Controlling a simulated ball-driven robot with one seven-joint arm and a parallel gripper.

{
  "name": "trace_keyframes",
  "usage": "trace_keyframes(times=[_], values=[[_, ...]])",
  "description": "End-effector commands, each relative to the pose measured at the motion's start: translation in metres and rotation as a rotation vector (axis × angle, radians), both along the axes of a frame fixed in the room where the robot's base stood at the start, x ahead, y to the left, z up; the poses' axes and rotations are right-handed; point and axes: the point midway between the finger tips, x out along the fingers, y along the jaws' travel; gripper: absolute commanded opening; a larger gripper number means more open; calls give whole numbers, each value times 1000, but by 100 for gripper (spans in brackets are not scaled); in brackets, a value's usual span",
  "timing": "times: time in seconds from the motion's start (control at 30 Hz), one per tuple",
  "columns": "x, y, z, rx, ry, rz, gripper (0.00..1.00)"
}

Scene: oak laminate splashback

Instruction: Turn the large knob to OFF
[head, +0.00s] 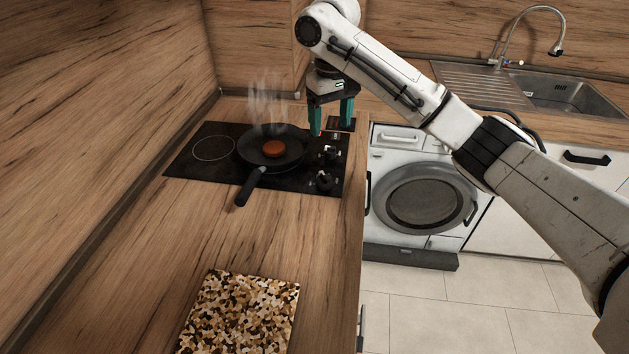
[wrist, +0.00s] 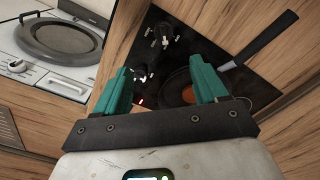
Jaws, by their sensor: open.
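Dark knobs sit along the right side of the black cooktop (head: 205,166). The nearest knob (head: 323,180) looks the largest; it also shows at the top of the wrist view (wrist: 162,36). A smaller knob (head: 330,155) lies farther back and appears in the wrist view (wrist: 140,76) near the left finger. I cannot read the knob markings or settings. My gripper (head: 331,118) has green fingers, spread and empty, above the back right of the cooktop. It is apart from the large knob, farther back. The fingers also show in the wrist view (wrist: 163,76).
A steaming pan (head: 290,150) holding an orange-brown round piece stands left of the knobs, handle toward the front. A small red light glows near the back knobs. A speckled board (head: 240,312) lies on the counter in front. A washing machine (head: 420,200) and sink (head: 575,93) are right.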

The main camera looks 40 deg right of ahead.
Motion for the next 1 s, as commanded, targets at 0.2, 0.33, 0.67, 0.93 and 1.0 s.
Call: trace_keyframes(times=[0.2, 0.33, 0.67, 0.93, 1.0], values=[[0, 1, -30, 0, 0, 1, 72], [0, 0, -47, 0, 0, 1, 72], [0, 1, -68, 0, 0, 1, 72], [-1, 0, -106, 0, 3, -1, 72], [-1, 0, -119, 0, 3, -1, 72]])
